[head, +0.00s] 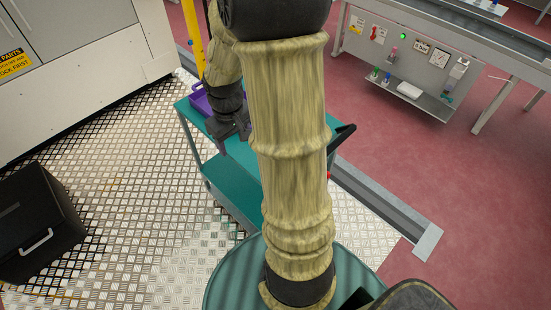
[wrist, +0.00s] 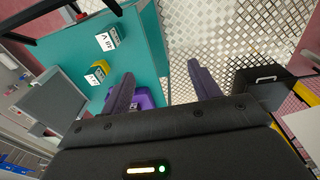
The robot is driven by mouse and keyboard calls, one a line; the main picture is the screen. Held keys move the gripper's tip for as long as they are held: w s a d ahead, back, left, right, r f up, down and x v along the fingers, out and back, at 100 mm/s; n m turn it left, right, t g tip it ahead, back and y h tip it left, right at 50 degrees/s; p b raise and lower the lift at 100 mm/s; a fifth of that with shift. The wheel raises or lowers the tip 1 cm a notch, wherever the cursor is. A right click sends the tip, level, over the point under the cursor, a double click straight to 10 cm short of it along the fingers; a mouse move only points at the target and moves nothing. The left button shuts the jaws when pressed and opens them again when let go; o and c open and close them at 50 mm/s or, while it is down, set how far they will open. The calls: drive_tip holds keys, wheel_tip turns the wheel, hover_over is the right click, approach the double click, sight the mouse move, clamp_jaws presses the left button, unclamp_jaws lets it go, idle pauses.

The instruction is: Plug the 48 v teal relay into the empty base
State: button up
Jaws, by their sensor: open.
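My gripper (wrist: 161,69) is open and empty, with its two dark fingers spread apart in the wrist view. In the head view my gripper (head: 232,130) hangs over the teal cart (head: 240,178), partly hidden by my arm. A small teal block with white labelled faces (wrist: 107,38) is on the teal surface in the wrist view, left of the fingers; its upside-down marking seems to read 48 V. A yellow block with a white label (wrist: 97,73) is near it; its marking is too small to read. I cannot make out an empty base in either view.
A purple tray (head: 199,101) is at the cart's far end; purple also shows beside the left finger (wrist: 146,97). A grey panel (wrist: 52,100) is at the wrist view's left. A black case (head: 38,225) stands on the metal floor. A bench (head: 400,75) stands at the back right.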

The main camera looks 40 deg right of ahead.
drive_tip(key=w+d+f, duration=0.1)
drive_tip(key=d+f, duration=0.1)
drive_tip(key=d, duration=1.2)
drive_tip(key=shift+d+f+g+y, duration=0.25)
drive_tip(key=shift+g+y, duration=0.05)
drive_tip(key=shift+g, duration=0.1)
wheel_tip(320, 180, down, 11)
drive_tip(key=shift+f+p, duration=0.1)
drive_tip(key=shift+p, duration=0.75)
drive_tip(key=shift+f, duration=0.5)
drive_tip(key=shift+f, duration=0.15)
drive_tip(key=shift+s+d+f+p, duration=0.15)
drive_tip(key=shift+f+p, duration=0.3)
drive_tip(key=shift+f, duration=0.8)
drive_tip(key=shift+s+a+f+p, duration=0.1)
drive_tip(key=shift+f+p, duration=0.35)
drive_tip(key=shift+f, duration=0.75)
drive_tip(key=shift+w, duration=0.1)
